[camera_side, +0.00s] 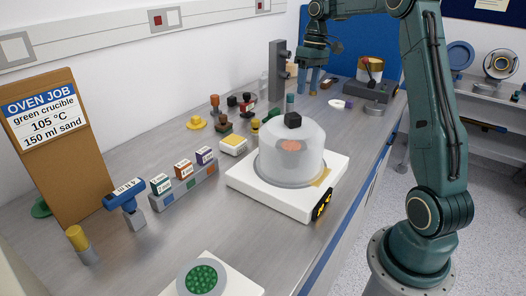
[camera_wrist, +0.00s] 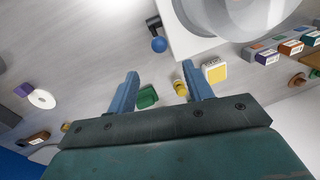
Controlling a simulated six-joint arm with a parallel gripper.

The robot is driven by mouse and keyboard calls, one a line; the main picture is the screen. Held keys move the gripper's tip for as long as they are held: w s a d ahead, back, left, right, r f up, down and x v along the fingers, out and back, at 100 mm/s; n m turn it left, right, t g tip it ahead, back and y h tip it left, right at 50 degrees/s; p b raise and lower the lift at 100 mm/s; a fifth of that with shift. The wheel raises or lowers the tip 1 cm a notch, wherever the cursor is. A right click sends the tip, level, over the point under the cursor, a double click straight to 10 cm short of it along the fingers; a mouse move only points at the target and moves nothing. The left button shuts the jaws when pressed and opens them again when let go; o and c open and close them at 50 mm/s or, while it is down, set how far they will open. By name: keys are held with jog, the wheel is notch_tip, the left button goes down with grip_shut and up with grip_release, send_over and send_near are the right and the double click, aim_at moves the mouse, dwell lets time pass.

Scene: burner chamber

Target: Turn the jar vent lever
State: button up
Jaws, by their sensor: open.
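A clear domed jar (camera_side: 291,155) with a black knob (camera_side: 293,120) stands on a white base (camera_side: 245,179); something orange shows inside. In the wrist view, a black lever with a blue ball end (camera_wrist: 158,45) sits beside the corner of the white base (camera_wrist: 190,40); it looks like the vent lever. I cannot make out this lever in the side view. My gripper (camera_side: 308,84) is above the far part of the bench, behind the jar. Its blue fingers point down, apart and empty. In the wrist view, the lever ball lies just beyond the gap of my gripper (camera_wrist: 161,78).
A grey post (camera_side: 277,72) stands left of my gripper. A yellow-topped box (camera_wrist: 214,71), a green block (camera_wrist: 147,97) and a yellow piece (camera_wrist: 180,88) lie below the fingers. Small labelled boxes (camera_side: 185,169) stand in a rack. A job board (camera_side: 50,140) stands at left.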

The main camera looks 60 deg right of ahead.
jog(key=shift+f, duration=0.15)
jog(key=f, duration=0.4)
jog(key=a+f, duration=0.1)
jog(key=f, duration=0.4)
jog(key=a+f, duration=0.1)
jog(key=f, duration=0.3)
jog(key=shift+w+f, duration=0.15)
jog(key=shift+f, duration=0.1)
grip_shut()
